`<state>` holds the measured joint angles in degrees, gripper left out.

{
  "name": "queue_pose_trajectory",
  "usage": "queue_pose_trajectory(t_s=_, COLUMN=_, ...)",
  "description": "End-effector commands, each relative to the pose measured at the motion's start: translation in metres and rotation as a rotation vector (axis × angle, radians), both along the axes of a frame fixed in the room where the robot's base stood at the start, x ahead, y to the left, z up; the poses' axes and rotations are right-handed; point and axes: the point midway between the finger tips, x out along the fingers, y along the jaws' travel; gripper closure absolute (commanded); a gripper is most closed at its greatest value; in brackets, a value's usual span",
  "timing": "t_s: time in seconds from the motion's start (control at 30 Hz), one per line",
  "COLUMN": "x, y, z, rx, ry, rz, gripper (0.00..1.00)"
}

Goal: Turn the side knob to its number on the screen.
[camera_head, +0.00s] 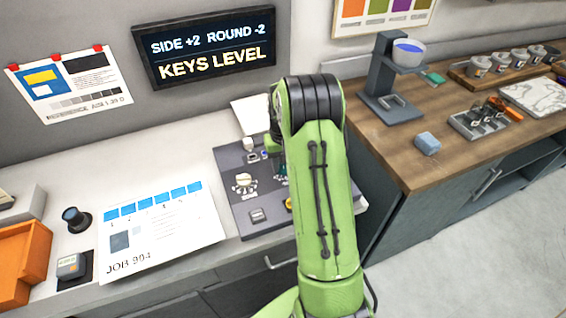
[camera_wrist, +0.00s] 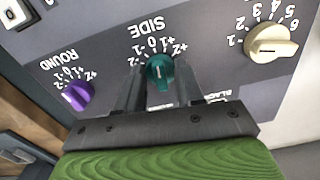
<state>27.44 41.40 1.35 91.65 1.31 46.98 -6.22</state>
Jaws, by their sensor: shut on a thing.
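The side knob (camera_wrist: 159,73) is a teal round knob under the upside-down label SIDE in the wrist view. A pale mark shows on its face, but I cannot read which number it points to. My gripper (camera_wrist: 160,82) has its two dark fingers shut on this knob, one on each side. The dark screen (camera_head: 205,48) on the wall reads SIDE +2, ROUND -2 and KEYS LEVEL. The grey control panel (camera_head: 245,222) lies on the counter; my green arm hides its right part in the head view.
A purple ROUND knob (camera_wrist: 77,96) sits left of the teal one in the wrist view, and a cream knob (camera_wrist: 270,42) sits right. A printed job sheet (camera_head: 165,232) lies left of the panel. A wooden counter (camera_head: 410,160) stands to the right.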

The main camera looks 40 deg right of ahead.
Motion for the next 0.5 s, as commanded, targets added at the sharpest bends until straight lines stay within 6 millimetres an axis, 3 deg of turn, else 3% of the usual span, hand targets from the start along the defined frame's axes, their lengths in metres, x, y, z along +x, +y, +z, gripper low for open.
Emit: queue_pose_trajectory(t_s=0.5, x=0.0014, y=0.0013, z=0.0008, rx=0.000, ry=-0.002, rz=-0.460, gripper=0.94)
